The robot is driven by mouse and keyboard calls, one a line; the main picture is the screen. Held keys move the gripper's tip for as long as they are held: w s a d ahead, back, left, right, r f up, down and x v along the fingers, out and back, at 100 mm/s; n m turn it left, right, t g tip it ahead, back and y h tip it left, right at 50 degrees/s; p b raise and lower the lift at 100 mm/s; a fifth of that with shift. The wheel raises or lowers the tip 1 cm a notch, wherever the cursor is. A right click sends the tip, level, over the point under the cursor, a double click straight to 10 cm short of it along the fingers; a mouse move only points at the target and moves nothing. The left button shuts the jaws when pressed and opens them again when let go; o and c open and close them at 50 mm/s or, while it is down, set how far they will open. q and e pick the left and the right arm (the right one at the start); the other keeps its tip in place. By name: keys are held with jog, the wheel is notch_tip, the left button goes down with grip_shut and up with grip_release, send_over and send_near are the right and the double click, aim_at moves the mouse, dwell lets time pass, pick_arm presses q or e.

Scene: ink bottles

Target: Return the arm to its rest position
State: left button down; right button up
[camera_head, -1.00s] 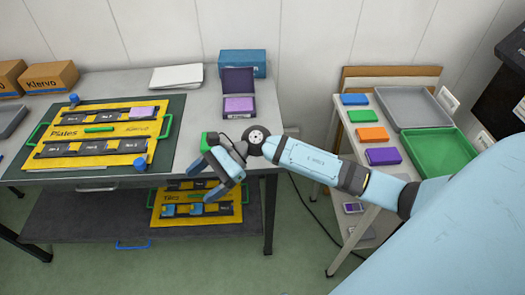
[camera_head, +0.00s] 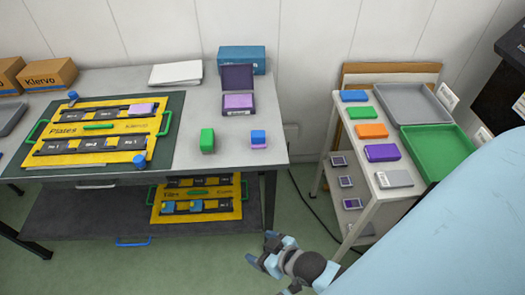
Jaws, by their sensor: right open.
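My right gripper (camera_head: 260,248) is open and empty. It hangs low over the floor in front of the table's right end, clear of the table and the side cart. My right arm is folded back toward the lower right of the head view. My left gripper is not in view. On the table (camera_head: 190,160), a green block (camera_head: 207,140) stands right of the mat. A blue block with a pinkish-purple base (camera_head: 258,138) stands near the right end. Behind them lies an open case with a purple pad (camera_head: 239,103).
A yellow plate board (camera_head: 100,128) lies on a dark mat. The side cart (camera_head: 395,200) at right holds coloured blocks, a grey tray (camera_head: 410,103) and a green tray (camera_head: 441,139). A second yellow board (camera_head: 226,209) lies on the lower shelf. Open floor surrounds the gripper.

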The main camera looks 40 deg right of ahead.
jog(key=shift+r, duration=0.1)
notch_tip(320, 180, up, 12)
jog(key=p, duration=1.2)
jog(key=shift+d+f, duration=0.2)
jog(key=shift+d, duration=0.1)
